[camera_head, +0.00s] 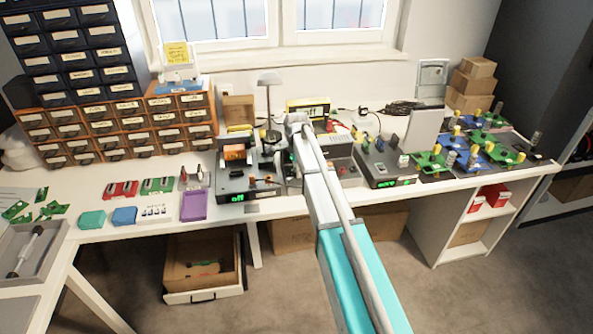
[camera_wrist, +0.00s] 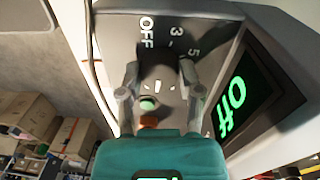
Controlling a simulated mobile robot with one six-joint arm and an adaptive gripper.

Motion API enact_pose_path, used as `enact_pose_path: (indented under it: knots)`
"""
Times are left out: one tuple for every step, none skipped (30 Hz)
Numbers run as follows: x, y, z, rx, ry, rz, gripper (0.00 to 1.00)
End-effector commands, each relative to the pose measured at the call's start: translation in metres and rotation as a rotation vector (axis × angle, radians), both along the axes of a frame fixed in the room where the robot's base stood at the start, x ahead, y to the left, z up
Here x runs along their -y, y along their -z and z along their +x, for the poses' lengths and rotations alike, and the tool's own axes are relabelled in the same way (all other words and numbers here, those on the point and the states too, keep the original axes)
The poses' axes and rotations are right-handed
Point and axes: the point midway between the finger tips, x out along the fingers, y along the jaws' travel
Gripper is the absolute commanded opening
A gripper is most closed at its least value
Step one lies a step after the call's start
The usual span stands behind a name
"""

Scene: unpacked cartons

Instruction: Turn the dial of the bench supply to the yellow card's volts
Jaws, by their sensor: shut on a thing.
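In the wrist view, my gripper (camera_wrist: 157,88) has its two fingers on either side of a dark dial (camera_wrist: 158,63) and is shut on it. The grey panel of the bench supply (camera_wrist: 116,30) carries the marks OFF, 3 and 5; other marks are hidden behind my gripper. Its display (camera_wrist: 240,95) glows green and reads "Off". Where the dial points is hard to tell. In the head view, my arm hides much of the supply.
A unit with an orange part (camera_head: 236,180) stands left of my arm, and a unit with a green display (camera_head: 390,180) stands right. Circuit boards (camera_head: 470,150) crowd the right end. Purple tray (camera_head: 193,206) and drawers (camera_head: 120,115) are on the left.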

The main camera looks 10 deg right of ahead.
Motion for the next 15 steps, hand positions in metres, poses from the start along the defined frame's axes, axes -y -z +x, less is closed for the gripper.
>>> enact_pose_path:
  knots:
    - [-0.0001, 0.0002, -0.0004, -0.001, 0.04, 0.001, 0.0]
    - [-0.0001, 0.0002, -0.0004, -0.001, 0.064, 0.001, 0.0]
    - [0.0, 0.0002, -0.0005, -0.001, 0.095, 0.001, 0.0]
    - [-0.0001, 0.0002, -0.0004, -0.001, 0.116, 0.001, 0.0]
    - [0.0, 0.0002, -0.0005, -0.001, 0.138, 0.001, 0.0]
    - [0.0, 0.0001, -0.0004, -0.001, 0.163, 0.001, 0.0]
    - [0.0, 0.0001, -0.0004, -0.001, 0.18, 0.001, 0.0]
    - [0.0, 0.0001, -0.0004, -0.001, 0.197, 0.001, 0.0]
    - [0.0, 0.0001, -0.0004, -0.001, 0.216, 0.001, 0.0]
    - [0.0, 0.0001, -0.0004, -0.001, 0.23, 0.001, 0.0]
    - [0.0, 0.0001, -0.0004, -0.001, 0.24, 0.001, 0.0]
    - [0.0, 0.0001, -0.0004, -0.001, 0.255, 0.001, 0.0]
    - [0.0, 0.0001, -0.0004, -0.001, 0.263, 0.001, 0.0]
    - [-0.0001, 0.0001, -0.0004, -0.001, 0.27, 0.001, 0.0]
    - [-0.0001, 0.0001, -0.0004, -0.001, 0.279, 0.001, 0.0]
